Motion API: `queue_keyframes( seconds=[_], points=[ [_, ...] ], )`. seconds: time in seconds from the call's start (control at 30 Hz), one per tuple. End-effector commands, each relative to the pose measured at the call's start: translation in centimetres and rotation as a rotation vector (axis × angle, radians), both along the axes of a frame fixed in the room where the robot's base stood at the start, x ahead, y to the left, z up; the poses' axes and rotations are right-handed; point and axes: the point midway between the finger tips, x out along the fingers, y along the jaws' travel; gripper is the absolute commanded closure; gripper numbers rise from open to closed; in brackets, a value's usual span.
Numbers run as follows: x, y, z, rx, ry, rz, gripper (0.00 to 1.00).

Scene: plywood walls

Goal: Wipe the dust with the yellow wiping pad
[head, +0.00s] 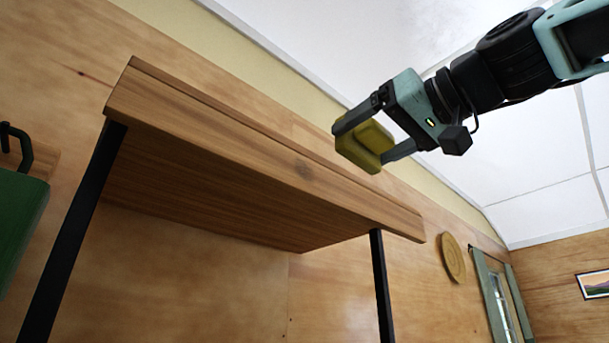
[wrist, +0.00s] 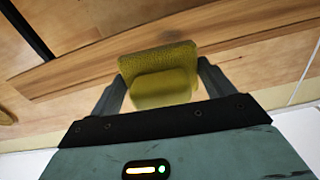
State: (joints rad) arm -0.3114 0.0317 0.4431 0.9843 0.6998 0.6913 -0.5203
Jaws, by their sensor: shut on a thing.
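The yellow wiping pad (head: 364,143) is between the fingers of my gripper (head: 364,137) in the head view, near the table's edge. My gripper is shut on it. In the wrist view the pad (wrist: 160,72) sits between the two dark fingers of my gripper (wrist: 160,85), with the wooden tabletop behind it. The wooden table (head: 250,150) is seen from below and in front in the head view, so its top is mostly hidden there. I cannot tell whether the pad touches the tabletop. No dust can be made out in either view.
The table stands on black legs (head: 380,285) close to the plywood wall. A green thing (head: 18,220) with a dark handle is at the far left. A round wooden plate (head: 453,258) hangs on the wall, with a window (head: 495,290) to its right. A framed picture (head: 595,284) hangs farther right.

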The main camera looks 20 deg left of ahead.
Motion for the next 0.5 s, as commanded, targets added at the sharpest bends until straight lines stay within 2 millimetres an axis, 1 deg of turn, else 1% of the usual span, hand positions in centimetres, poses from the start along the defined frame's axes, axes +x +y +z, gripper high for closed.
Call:
queue_keyframes(
  seconds=[0.33, 0.5],
  points=[
    [0.1, 0.1, 0.0, 0.0, 0.0, 0.0, 0.37],
    [0.4, 1.0, 0.2, -0.001, 0.002, 0.002, 0.37]
  ],
)
